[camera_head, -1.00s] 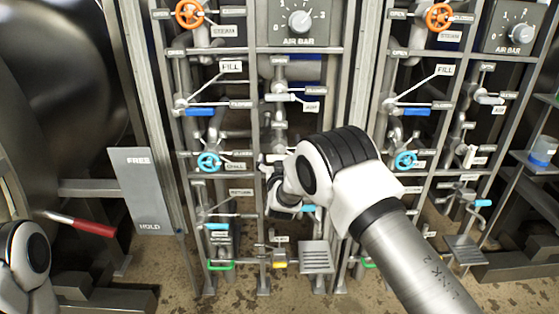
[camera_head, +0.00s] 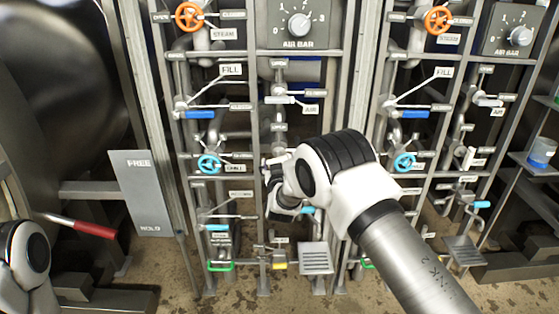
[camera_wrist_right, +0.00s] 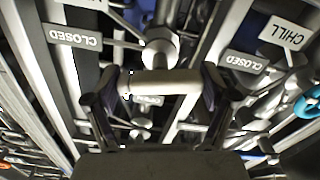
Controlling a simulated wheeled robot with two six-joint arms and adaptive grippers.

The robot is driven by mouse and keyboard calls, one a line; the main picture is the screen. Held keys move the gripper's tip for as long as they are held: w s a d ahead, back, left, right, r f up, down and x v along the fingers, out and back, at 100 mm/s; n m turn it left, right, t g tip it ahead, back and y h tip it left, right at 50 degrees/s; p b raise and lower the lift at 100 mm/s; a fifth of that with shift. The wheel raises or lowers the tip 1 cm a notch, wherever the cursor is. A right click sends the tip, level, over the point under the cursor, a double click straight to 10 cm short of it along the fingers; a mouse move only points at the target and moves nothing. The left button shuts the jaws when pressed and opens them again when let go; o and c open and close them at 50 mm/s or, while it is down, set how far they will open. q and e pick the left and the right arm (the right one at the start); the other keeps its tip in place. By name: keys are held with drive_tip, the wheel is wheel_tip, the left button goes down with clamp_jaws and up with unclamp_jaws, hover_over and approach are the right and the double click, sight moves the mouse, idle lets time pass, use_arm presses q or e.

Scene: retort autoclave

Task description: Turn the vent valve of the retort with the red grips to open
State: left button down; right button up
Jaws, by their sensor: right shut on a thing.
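A lever with a red grip (camera_head: 95,229) sticks out at the left, by the large dark retort vessel (camera_head: 70,80). My right gripper (camera_wrist_right: 155,85) is shut on a pale, bar-shaped valve handle (camera_wrist_right: 165,82), one dark finger at each end of it. The handle joins a round valve hub (camera_wrist_right: 159,50) behind it. In the head view, my right gripper (camera_head: 272,172) is at the second column of the left valve panel, mostly hidden by my own wrist. The vent label cannot be read. My left gripper is out of view; only my left arm shows.
A blue chill wheel (camera_head: 209,164) is just left of my right gripper. Above are an air handle (camera_head: 280,100), a blue-gripped fill lever (camera_head: 199,115) and an orange steam wheel (camera_head: 189,16). Frame bars surround the valves. A similar panel with another blue wheel (camera_head: 404,162) stands at the right.

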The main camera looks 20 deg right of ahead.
drive_tip(key=shift+r+n, duration=0.1)
drive_tip(key=shift+n, duration=1.2)
drive_tip(key=o, duration=1)
drive_tip(key=v, duration=1.2)
